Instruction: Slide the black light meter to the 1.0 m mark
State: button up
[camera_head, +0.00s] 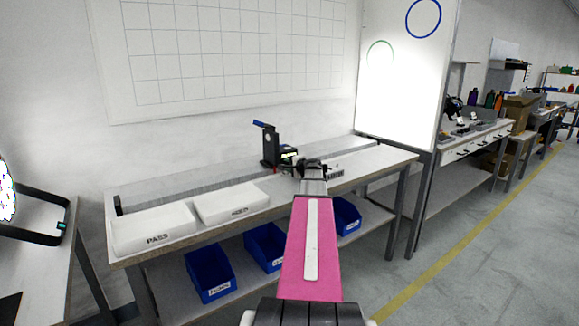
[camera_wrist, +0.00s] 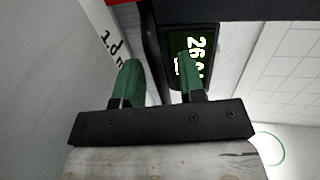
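The black light meter (camera_head: 269,146) stands upright at the back of the white bench, by the long ruled rail (camera_head: 225,182). It has a blue piece on top. In the wrist view its dark post (camera_wrist: 153,50) and its lit display (camera_wrist: 205,45), reading "26" and more digits partly hidden, are close in front of me. My gripper (camera_wrist: 160,78) has its two green fingers apart, with the post seen in the gap and the right finger overlapping the display. I cannot tell whether either finger touches the meter. In the head view my gripper (camera_head: 291,158) is beside the meter, mostly hidden by my wrist.
White boxes marked PASS (camera_head: 155,230) and another word (camera_head: 231,203) sit at the bench's left front. A small white label block (camera_head: 335,172) stands right of my wrist. Blue bins (camera_head: 209,273) are on the lower shelf. The bench's right end (camera_head: 385,160) is clear.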

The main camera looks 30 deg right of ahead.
jog(key=shift+w, duration=0.1)
grip_shut()
jog(key=d, duration=0.4)
jog(key=shift+w+d, duration=0.2)
jog(key=shift+d, duration=0.2)
grip_release()
